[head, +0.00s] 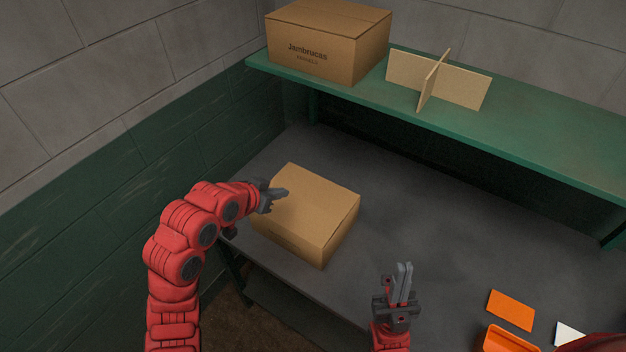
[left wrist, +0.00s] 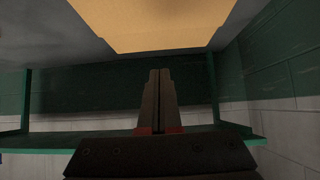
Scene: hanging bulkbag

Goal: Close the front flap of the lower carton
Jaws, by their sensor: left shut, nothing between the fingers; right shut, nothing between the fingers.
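The lower carton (head: 306,212) is a plain brown box on the dark grey table. Its top looks flat, and no raised flap stands out. My left gripper (head: 281,193) is shut and empty, at the carton's upper left in the head view, with its fingers over the top. I cannot tell whether it touches. In the left wrist view, the shut fingers (left wrist: 160,88) point toward a tan carton surface (left wrist: 150,25) at the top of the picture. My right gripper (head: 402,282) is shut and empty, right of the carton, its fingers pointing up in the picture.
A printed carton (head: 329,42) and a crossed cardboard divider (head: 437,80) stand on the green shelf (head: 540,130) above the table (head: 420,190). An orange panel (head: 511,310), an orange tray (head: 508,340) and a white item (head: 569,333) lie at lower right. The table's middle is clear.

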